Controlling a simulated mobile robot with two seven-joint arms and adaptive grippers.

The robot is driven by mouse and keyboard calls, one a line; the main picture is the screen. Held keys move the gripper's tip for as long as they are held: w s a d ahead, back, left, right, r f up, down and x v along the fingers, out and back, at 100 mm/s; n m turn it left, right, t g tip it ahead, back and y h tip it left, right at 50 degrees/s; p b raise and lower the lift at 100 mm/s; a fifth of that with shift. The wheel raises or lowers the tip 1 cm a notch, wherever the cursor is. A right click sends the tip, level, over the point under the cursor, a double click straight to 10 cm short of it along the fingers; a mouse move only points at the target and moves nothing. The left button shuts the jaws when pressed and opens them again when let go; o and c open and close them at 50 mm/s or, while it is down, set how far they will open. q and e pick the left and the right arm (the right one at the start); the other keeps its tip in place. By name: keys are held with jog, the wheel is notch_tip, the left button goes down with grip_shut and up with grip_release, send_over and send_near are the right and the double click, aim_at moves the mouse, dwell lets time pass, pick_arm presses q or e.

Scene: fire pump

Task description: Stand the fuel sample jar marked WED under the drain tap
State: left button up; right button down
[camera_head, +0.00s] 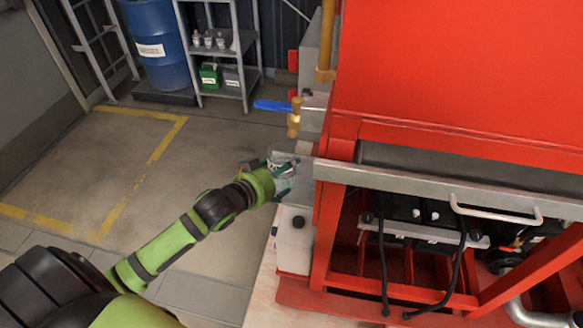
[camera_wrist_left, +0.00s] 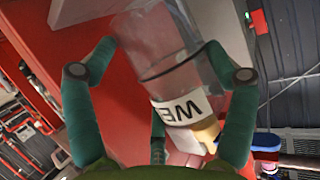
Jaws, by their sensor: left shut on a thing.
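My left gripper (camera_head: 284,180) is shut on a clear jar (camera_head: 282,160). In the left wrist view the fingers are around the jar (camera_wrist_left: 160,55), and its white label (camera_wrist_left: 187,106) shows the letters WE; the rest of the label is out of sight. The brass drain tap (camera_head: 294,118) has a blue lever (camera_head: 272,105) and stands out from the red unit. The jar is below the tap in the head view; I cannot tell how exactly they line up. In the wrist view the brass tap end (camera_wrist_left: 207,131) shows close beside the label. My right gripper is not in view.
A white canister (camera_head: 294,242) stands beside the red frame (camera_head: 328,215), just below the gripper. A grey shelf (camera_head: 236,42) with several small jars (camera_head: 208,41) and a blue drum (camera_head: 155,40) stand at the back. The floor left of the arm is clear.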

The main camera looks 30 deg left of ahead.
aim_at(291, 171)
pick_arm(q)
jog(key=w, duration=0.4)
jog(key=shift+w+d+r, duration=0.1)
jog(key=shift+w+d, duration=0.05)
jog(key=shift+d, duration=0.1)
jog(key=shift+w+p, duration=0.1)
jog(key=shift+p, duration=0.2)
jog(key=shift+f, duration=1.85)
jog(key=o, duration=1.1)
jog(key=v, duration=1.2)
jog(key=shift+f, duration=0.15)
